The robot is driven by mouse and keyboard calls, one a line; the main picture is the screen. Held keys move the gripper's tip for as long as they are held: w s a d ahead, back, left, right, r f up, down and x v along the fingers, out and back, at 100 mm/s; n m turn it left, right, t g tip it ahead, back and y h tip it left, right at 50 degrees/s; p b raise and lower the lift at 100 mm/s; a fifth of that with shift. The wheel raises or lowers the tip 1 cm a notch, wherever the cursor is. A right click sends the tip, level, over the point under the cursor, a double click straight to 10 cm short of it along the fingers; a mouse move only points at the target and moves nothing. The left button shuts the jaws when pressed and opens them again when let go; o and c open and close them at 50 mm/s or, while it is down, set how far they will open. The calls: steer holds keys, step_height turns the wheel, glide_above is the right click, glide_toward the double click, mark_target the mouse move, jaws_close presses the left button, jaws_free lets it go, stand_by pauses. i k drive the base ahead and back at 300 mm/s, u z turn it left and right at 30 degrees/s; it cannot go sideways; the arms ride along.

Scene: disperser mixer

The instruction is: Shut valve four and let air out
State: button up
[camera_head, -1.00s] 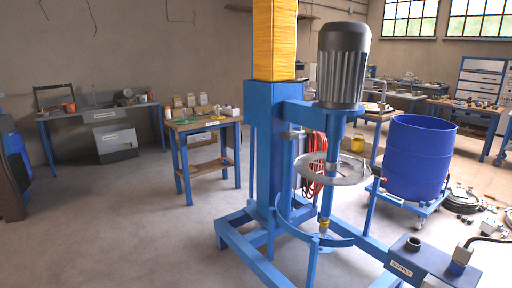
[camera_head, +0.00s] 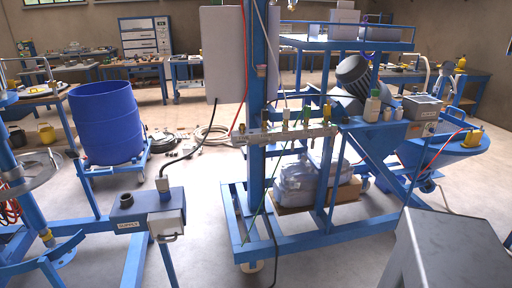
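A metal manifold bar (camera_head: 284,136) runs across the blue frame near the middle of the view. Several small valves stand along its top, among them one at its right end (camera_head: 327,112) and one with a pale upper part (camera_head: 286,116). Thin green and red lines run near the bar. I cannot read any numbers, so I cannot tell which valve is four or whether any valve is open or shut. My gripper is not in view.
A blue drum (camera_head: 106,122) stands on a wheeled dolly at left. A labelled box (camera_head: 150,210) on a blue stand is in front. A tilted motor (camera_head: 354,75) sits behind the frame at right. A large grey box-shaped surface (camera_head: 455,255) fills the bottom right corner. Pale floor lies between the stands.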

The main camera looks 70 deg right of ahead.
mark_target(271, 142)
steer(key=u, duration=0.4)
steer(key=k, duration=1.85)
steer(key=z, duration=0.45)
steer(key=i, duration=1)
